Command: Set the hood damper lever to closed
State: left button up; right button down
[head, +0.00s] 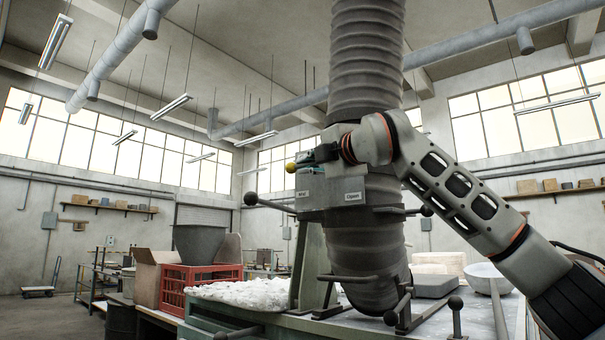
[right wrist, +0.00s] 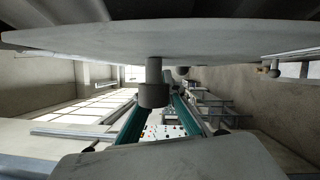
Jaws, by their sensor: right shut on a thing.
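The hood damper lever shows its yellow ball knob (head: 291,168) in the head view, just left of my right gripper (head: 312,157). My right gripper is shut on the lever, high on the front of the hood's housing (head: 335,184). The fingers hide most of the lever's rod. Two small label plates sit on the housing below: the right one (head: 352,197) seems to read "Open", and the left one (head: 305,194) is too small to read surely. No "closed" label is legible. My left gripper is not in view.
The ribbed duct (head: 366,60) rises behind my right wrist. Dark ball-ended handles (head: 250,198) stick out from the hood. Open air lies left of the knob.

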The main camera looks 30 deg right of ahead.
jog(key=shift+s+d+r, duration=0.1)
jog(key=shift+r, duration=0.05)
dwell(0.3)
jog(key=c, duration=2.2)
grip_release()
jog(key=shift+o, duration=0.2)
jog(key=shift+s, duration=0.1)
jog(key=s+f, duration=0.1)
jog(key=s, duration=1)
jog(key=shift+s, duration=0.3)
jog(key=shift+f, duration=0.15)
